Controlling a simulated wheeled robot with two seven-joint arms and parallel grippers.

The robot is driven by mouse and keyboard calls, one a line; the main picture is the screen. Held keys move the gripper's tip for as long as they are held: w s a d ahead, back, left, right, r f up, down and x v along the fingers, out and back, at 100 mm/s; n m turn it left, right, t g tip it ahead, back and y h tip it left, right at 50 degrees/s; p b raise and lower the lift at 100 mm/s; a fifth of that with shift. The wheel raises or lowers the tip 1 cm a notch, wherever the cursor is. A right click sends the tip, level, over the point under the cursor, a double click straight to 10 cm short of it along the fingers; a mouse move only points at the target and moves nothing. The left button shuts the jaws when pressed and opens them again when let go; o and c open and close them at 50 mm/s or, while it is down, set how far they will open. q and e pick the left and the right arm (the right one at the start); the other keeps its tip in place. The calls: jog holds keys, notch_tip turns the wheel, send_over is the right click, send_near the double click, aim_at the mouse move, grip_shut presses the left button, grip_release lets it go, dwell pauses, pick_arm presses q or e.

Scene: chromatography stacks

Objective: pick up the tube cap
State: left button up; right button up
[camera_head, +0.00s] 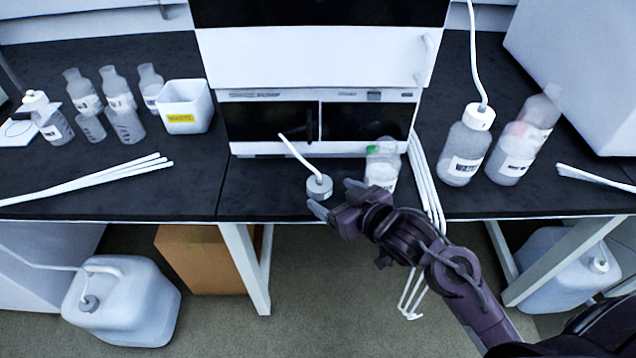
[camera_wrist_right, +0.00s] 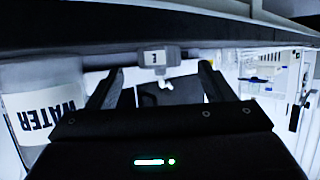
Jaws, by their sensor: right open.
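The tube cap (camera_head: 319,187) is a grey-white cap with a white tube rising from its top toward the upper left. It sits on the black bench top near the front edge, in front of the white instrument. In the right wrist view the cap (camera_wrist_right: 157,57) shows a small dark mark on its side and lies between the lines of the two fingers, just past their tips. My right gripper (camera_head: 333,197) is open, with its fingertips close to the cap on its near right side. It holds nothing, and its fingers also show in the wrist view (camera_wrist_right: 157,72). My left gripper is out of view.
A clear bottle (camera_head: 382,168) stands just behind the gripper; a WATER-labelled bottle (camera_wrist_right: 40,105) shows beside the fingers. White tubes (camera_head: 424,180) hang over the bench edge on the right. A waste bin (camera_head: 185,106) and several bottles stand left. Bench left of the cap is clear.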

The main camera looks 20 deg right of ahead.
aim_at(325, 188)
jog(key=x, duration=0.4)
jog(key=shift+w, duration=0.4)
jog(key=shift+r, duration=0.1)
jog(key=c, duration=1.1)
